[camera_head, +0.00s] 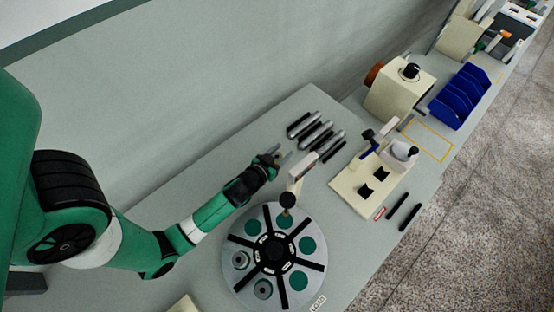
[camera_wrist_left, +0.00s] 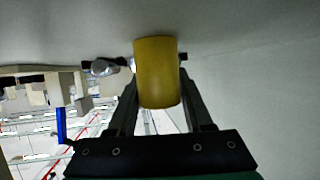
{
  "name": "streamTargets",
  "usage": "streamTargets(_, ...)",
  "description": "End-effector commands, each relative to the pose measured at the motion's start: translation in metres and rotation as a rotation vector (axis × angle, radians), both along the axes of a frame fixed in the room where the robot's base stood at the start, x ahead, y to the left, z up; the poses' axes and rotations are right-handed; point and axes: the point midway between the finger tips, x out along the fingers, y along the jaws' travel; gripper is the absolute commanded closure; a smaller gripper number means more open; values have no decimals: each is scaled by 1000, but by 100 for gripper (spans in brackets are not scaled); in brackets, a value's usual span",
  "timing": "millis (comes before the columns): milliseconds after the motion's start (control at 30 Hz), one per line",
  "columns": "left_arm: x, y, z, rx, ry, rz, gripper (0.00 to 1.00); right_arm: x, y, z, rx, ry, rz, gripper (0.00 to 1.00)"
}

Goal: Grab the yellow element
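In the left wrist view a yellow cylinder (camera_wrist_left: 157,72) sits between the two dark fingers of my left gripper (camera_wrist_left: 158,85). The fingers run along both sides of it, and it covers the space between them. I cannot tell whether they press on it. In the head view my left gripper (camera_head: 278,154) is over the grey table, left of the grey and black spindles (camera_head: 316,133). No yellow cylinder can be made out in the head view. My right gripper is in neither view.
A round carousel (camera_head: 233,275) with black spokes and green pockets stands below my left gripper. A small white arm-like device (camera_head: 298,172) stands close to the gripper's right. A cream fixture plate (camera_head: 347,190), a cream machine (camera_head: 392,96) and blue bins (camera_head: 462,95) lie farther right.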

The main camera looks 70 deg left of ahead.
Motion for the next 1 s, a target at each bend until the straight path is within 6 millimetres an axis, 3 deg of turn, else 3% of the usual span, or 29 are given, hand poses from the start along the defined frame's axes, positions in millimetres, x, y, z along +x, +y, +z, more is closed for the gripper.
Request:
streamTargets(33, 0, 0, 0, 0, 0, 0, 60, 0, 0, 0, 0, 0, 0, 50)
streamTargets(267, 0, 0, 0, 0, 0, 0, 100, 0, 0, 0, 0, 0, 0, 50)
streamTargets(567, 0, 0, 1, 0, 0, 0, 100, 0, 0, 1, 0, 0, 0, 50)
streamTargets(733, 0, 0, 13, 0, -1, 1, 100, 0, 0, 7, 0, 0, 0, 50)
streamTargets(867, 0, 0, 36, 0, -3, 1, 100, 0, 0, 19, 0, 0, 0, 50)
streamTargets(1000, 0, 0, 82, 1, -6, 1, 100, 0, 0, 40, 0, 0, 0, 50)
